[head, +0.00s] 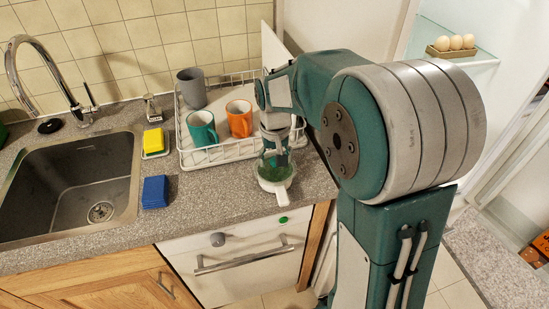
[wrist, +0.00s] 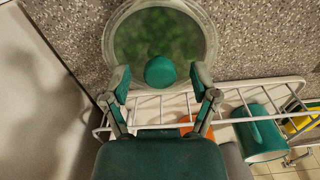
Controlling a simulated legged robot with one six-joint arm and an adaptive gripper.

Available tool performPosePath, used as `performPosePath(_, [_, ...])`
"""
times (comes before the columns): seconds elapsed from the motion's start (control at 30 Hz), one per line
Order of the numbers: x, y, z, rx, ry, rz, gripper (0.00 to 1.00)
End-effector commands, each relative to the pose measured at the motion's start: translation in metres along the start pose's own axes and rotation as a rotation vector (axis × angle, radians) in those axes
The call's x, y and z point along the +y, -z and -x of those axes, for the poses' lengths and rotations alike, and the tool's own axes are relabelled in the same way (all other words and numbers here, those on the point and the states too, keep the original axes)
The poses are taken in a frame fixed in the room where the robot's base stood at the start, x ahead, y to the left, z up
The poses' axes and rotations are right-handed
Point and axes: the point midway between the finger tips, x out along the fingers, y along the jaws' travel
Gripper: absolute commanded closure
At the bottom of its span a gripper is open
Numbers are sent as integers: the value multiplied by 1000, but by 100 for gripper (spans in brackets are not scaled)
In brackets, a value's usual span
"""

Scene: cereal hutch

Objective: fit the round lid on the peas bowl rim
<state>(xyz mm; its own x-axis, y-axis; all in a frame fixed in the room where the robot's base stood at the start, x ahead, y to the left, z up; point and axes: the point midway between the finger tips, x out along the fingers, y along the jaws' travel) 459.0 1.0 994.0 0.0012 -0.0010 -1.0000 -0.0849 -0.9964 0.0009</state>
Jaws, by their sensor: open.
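The peas bowl (head: 275,184) stands on the counter near its front edge, in front of the dish rack, with a pale handle towards the front. In the wrist view green peas show through the clear round lid (wrist: 128,24), which has a teal knob (wrist: 162,71). The lid lies over the bowl; I cannot tell whether it sits level on the rim all round. My gripper (wrist: 161,80) is open, with one finger on each side of the knob and a gap to both. In the head view my gripper (head: 274,152) points down over the bowl and hides part of the lid.
A white wire dish rack (head: 190,160) behind the bowl holds a teal mug (head: 201,130), an orange mug (head: 239,119) and a grey cup (head: 191,88). Yellow (head: 153,140) and blue (head: 154,192) sponges lie by the sink (head: 70,185).

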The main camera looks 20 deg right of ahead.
Motion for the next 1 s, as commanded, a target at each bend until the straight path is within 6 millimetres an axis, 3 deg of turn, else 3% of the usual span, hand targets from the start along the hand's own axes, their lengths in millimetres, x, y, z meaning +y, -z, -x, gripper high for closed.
performPosePath(0.23, [0,1,9,3,0,0,23])
performPosePath(0.7, [-1,2,100,3,0,0,23])
performPosePath(1.0, [-1,1,119,-2,-1,0,23])
